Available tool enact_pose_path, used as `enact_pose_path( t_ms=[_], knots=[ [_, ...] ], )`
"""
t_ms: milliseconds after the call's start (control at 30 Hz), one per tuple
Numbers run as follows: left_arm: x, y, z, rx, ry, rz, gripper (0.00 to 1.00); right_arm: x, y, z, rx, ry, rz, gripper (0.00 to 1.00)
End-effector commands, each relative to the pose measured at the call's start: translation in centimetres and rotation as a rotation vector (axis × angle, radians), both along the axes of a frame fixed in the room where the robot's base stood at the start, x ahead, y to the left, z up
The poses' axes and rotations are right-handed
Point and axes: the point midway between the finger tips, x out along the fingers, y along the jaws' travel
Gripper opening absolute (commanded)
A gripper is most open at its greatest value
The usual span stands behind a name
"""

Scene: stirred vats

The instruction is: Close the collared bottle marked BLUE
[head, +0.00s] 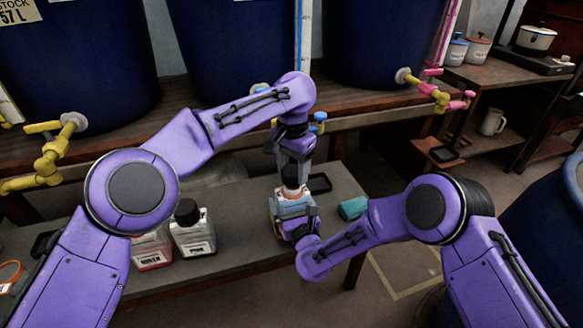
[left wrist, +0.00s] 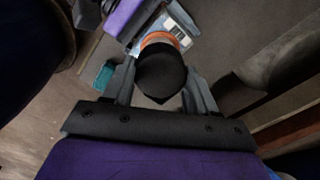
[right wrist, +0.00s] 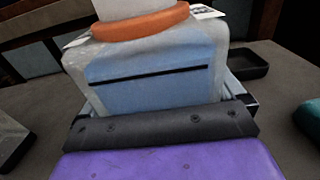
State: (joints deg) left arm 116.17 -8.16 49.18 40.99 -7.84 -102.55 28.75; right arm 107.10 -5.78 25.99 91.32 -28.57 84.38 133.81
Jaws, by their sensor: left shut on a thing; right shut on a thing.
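A bottle (head: 283,207) with an orange collar and bluish liquid stands on the grey bench; its marking is not readable here. My right gripper (head: 292,226) is shut on its body, and the bottle body (right wrist: 155,80) fills the right wrist view. My left gripper (head: 294,160) points down above it, shut on a black cap (head: 291,177). In the left wrist view the black cap (left wrist: 161,72) sits between the fingers, in line with the neck and orange collar (left wrist: 160,40). I cannot tell whether the cap is seated on the neck.
A black-capped bottle (head: 193,232) and a bottle with red contents (head: 150,250) stand to the left on the bench. A dark shallow tray (head: 320,184) lies behind the held bottle, and a teal object (head: 352,208) lies right of it. Large blue vats (head: 240,50) with taps stand behind.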

Motion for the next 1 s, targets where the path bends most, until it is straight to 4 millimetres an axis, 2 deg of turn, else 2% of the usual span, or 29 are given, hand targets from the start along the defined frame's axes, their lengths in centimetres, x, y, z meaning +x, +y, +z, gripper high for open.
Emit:
enact_pose_path(
  t_ms=[167, 500, 1000],
  knots=[
    [0.0, 0.0, -0.1, 0.0, 0.0, 0.0, 0.29, 0.0, 0.0, 0.0, -0.001, -0.001, 0.0, 0.41],
    [0.0, 0.0, -1.8, 0.0, 0.0, -0.001, 0.29, 0.0, 0.0, 0.1, -0.001, -0.001, 0.0, 0.41],
    [0.0, 0.0, -1.8, 0.0, 0.0, -0.001, 0.29, 0.0, 0.0, 0.1, -0.001, -0.001, -0.001, 0.41]
  ],
)
